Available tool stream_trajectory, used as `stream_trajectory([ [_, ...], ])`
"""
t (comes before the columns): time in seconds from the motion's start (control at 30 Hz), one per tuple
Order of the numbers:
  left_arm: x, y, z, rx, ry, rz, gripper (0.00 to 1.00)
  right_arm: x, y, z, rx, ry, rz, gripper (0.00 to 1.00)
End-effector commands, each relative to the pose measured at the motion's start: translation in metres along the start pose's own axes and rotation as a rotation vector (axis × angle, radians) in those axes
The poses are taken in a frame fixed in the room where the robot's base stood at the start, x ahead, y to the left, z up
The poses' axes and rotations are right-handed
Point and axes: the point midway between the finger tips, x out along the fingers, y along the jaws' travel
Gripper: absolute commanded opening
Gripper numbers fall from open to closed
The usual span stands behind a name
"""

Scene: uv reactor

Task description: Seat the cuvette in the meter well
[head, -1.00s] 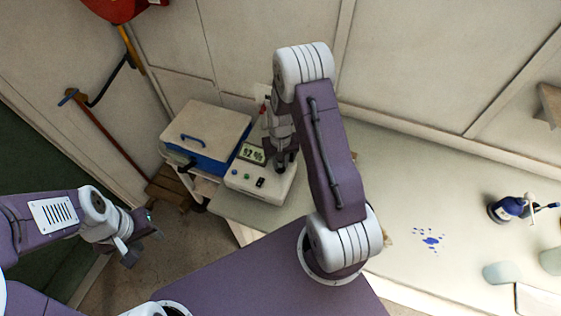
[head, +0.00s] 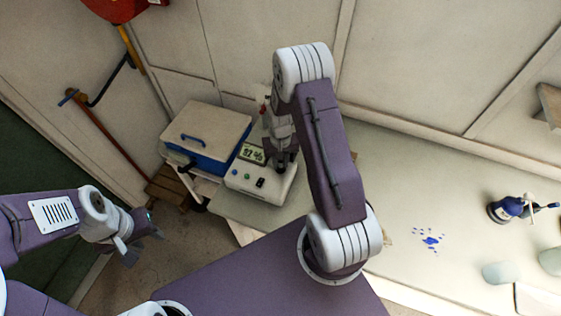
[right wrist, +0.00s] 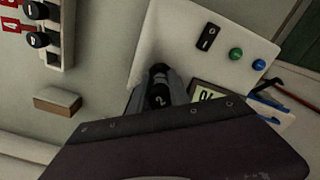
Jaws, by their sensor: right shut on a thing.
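The meter (head: 246,188) is a white box with a lit display, a black switch and coloured buttons. It also shows in the right wrist view (right wrist: 178,35). My right gripper (head: 284,163) is over the meter's right part. In the right wrist view it (right wrist: 160,82) is shut on the cuvette (right wrist: 158,94), whose dark cap carries a pale mark like a 2. The cuvette's lower end and the well are hidden, so I cannot tell how deep it sits. My left gripper (head: 144,244) is open and empty, off to the left above the floor.
A blue box with a beige lid (head: 208,131) stands left of the meter. A rack with black-capped items and red tags (right wrist: 40,28) is in the right wrist view, near a small brown block (right wrist: 58,101).

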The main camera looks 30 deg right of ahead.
Motion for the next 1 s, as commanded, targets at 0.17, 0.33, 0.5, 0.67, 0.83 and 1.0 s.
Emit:
stream_trajectory([
  [0.17,0.001,0.000,0.000,0.000,0.000,0.000,0.39,0.001,0.000,0.000,0.000,0.000,0.000,0.00],
  [0.33,0.004,0.000,0.001,0.000,0.000,0.000,0.39,0.005,0.000,0.000,0.000,0.000,0.000,0.00],
  [0.5,0.008,0.000,0.001,0.000,0.000,0.000,0.39,0.010,0.000,0.000,0.000,0.000,0.000,0.00],
  [0.67,0.011,0.000,0.001,0.000,0.000,0.000,0.39,0.014,0.000,0.000,0.000,0.000,0.000,0.00],
  [0.83,0.014,0.000,0.002,0.000,0.000,0.000,0.39,0.018,0.000,0.000,0.000,0.000,0.000,0.00],
  [1.0,0.016,0.000,0.002,0.000,0.000,0.000,0.39,0.021,0.000,0.000,0.000,0.001,0.000,0.28],
])
